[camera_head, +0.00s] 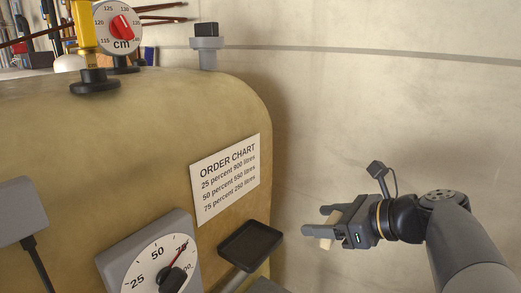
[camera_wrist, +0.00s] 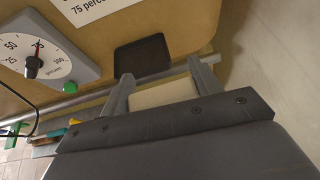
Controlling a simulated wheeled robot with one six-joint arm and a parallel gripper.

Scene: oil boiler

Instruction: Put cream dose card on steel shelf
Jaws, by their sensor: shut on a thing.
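My gripper (camera_head: 318,222) is shut on the cream dose card (camera_head: 328,243), which shows as a small cream edge between the fingers in the head view. In the wrist view the cream card (camera_wrist: 163,93) lies flat between the two fingers of my gripper (camera_wrist: 163,82), with its near part hidden by the gripper body. The gripper is in the air to the right of the tank. I cannot make out a steel shelf for certain in either view.
A small dark tray (camera_head: 250,243) sticks out by the tank's (camera_head: 130,130) lower right, left of my gripper; it also shows in the wrist view (camera_wrist: 142,57). An order chart (camera_head: 225,178) and a percent dial (camera_head: 160,268) are on the tank. The wall side is clear.

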